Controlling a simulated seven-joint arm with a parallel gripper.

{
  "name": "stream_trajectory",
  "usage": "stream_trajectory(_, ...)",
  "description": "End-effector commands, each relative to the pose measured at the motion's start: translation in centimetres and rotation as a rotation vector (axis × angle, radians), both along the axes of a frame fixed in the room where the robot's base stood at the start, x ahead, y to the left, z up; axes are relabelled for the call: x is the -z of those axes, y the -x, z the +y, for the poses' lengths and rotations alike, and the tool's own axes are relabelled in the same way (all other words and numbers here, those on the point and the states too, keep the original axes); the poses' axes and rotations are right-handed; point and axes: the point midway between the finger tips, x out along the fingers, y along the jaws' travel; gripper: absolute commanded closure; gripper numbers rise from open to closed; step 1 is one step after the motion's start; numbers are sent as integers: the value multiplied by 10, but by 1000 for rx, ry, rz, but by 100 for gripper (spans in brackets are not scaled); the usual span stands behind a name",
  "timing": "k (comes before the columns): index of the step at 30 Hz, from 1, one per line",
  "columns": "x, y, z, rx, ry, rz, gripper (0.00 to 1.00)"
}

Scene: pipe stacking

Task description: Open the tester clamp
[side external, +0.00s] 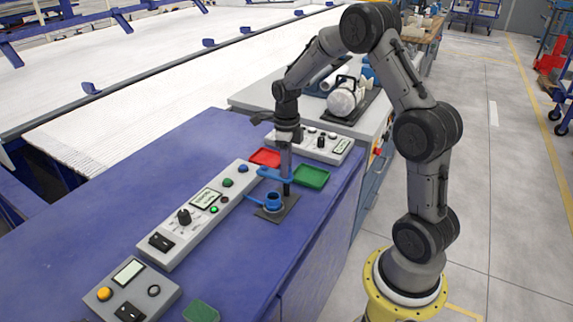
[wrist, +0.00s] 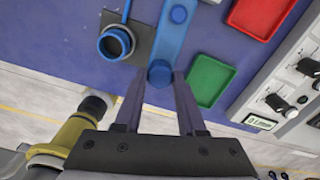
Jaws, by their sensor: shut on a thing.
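The tester clamp has a blue ring-shaped cup (side external: 272,201) on a dark base plate (side external: 291,206) near the right edge of the blue table. A blue clamp arm (side external: 272,174) stands above it. In the wrist view the cup (wrist: 116,42) is at upper left, and the arm (wrist: 174,30) runs down from the top edge to a rounded end, beside the cup rather than over it. My gripper (side external: 287,179) points down, and its fingers (wrist: 160,76) are shut on the arm's rounded end. The fingers partly hide that end. I cannot tell whether the cup holds anything.
A red tray (side external: 264,157) and a green tray (side external: 313,177) flank the clamp. A long control panel (side external: 200,213) lies left, another panel (side external: 322,146) behind. A control box (side external: 126,290) sits at front left. The table's middle left is clear.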

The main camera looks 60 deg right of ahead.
Motion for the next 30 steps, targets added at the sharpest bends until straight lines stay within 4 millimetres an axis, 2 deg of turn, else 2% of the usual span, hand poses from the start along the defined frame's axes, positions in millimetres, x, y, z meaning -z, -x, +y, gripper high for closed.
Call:
stream_trajectory(9, -2, -1, 0, 76, 1, -2, 100)
stream_trajectory(22, -2, -1, 0, 85, 1, -4, 100)
stream_trajectory(23, -2, -1, 0, 85, 1, -4, 56)
stream_trajectory(27, -2, -1, 0, 83, 0, -3, 31)
stream_trajectory(30, -1, 0, 0, 83, 0, -2, 31)
